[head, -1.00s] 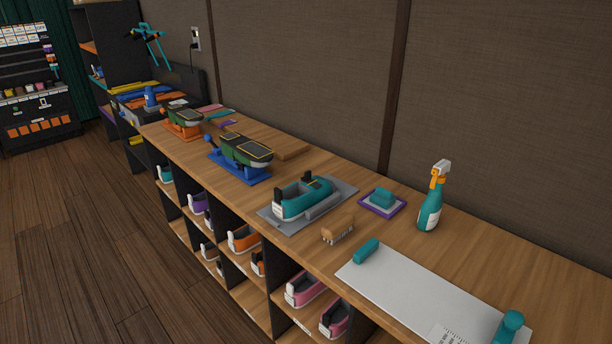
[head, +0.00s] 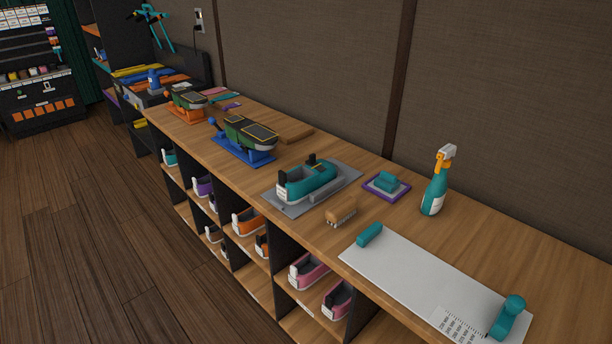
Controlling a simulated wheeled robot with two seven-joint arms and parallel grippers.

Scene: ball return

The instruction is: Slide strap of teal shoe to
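The teal shoe (head: 308,182) has a white heel patch and dark parts on top. It sits upright on a grey mat (head: 283,207) on the long wooden counter. A dark strap piece (head: 312,160) stands up at its top; how it is fastened is too small to tell. Neither of my grippers is in view.
A wooden brush (head: 341,214), a teal block on a purple-edged pad (head: 386,186) and a spray bottle (head: 434,193) stand near the shoe. A white board (head: 420,279) lies at the front right. Blue (head: 243,149) and orange (head: 183,112) stands sit farther left. Cubbies below hold shoes.

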